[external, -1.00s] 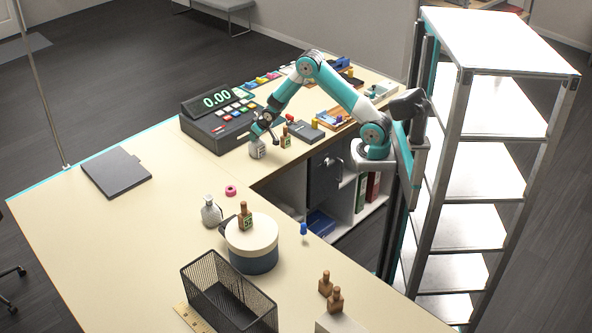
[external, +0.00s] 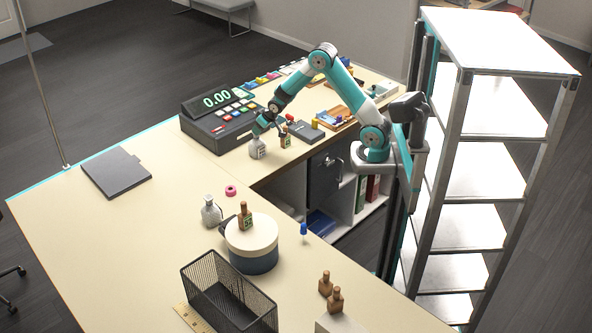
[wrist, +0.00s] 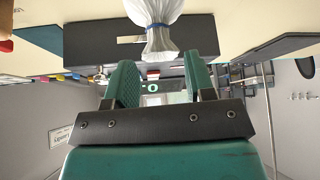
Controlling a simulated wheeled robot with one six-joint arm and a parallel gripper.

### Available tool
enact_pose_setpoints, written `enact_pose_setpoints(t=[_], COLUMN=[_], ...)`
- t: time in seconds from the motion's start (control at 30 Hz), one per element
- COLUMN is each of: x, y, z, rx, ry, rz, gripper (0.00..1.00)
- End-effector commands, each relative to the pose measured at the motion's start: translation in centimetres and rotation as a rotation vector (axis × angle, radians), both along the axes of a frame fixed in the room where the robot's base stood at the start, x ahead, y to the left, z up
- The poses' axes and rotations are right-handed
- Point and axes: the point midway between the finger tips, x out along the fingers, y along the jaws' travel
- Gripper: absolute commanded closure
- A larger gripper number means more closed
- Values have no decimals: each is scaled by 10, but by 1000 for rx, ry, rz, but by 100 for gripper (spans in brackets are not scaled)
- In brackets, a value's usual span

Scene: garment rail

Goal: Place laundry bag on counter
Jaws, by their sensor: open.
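A small pale grey-white laundry bag (external: 258,148) stands upright on the cream counter (external: 130,230), just in front of the cash register. In the wrist view the bag (wrist: 160,40) shows at the top centre, with a blue tie around its neck. My gripper (external: 262,127) is at the top of this bag. In the wrist view my gripper (wrist: 161,80) has its two green fingers apart, with the gathered top of the bag toward the gap. I cannot tell if a finger touches it. A second similar bag (external: 211,211) stands on the near counter, left of a round box.
A cash register (external: 220,122) stands behind the bag, and a brown bottle (external: 285,138) stands close to its right. The round box (external: 251,247) and a black mesh basket (external: 228,300) occupy the near counter. The counter left of the basket is largely clear.

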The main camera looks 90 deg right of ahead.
Motion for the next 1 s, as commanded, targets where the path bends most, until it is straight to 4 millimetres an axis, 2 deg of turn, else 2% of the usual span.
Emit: enact_pose_setpoints(t=[0.2, 0.37, 0.47, 0.57, 0.67, 0.7, 0.77, 0.8, 0.9, 1.0], x=[-19, -26, -29, -37, -65, -84, -118, -143, -206, -256], y=[12, 17, 36, 91, 175, 209, 256, 282, 329, 352], z=[34, 48, 56, 70, 89, 97, 107, 112, 122, 127], rx=[-2, 1, 18, 71, 148, 179, 219, 240, 274, 289], ry=[-3, 0, 7, 32, 87, 117, 164, 198, 278, 341], rz=[0, 1, 39, 165, 376, 475, 626, 726, 952, 1121], gripper=[50, 50, 50, 50, 50, 50, 50, 50, 50, 50])
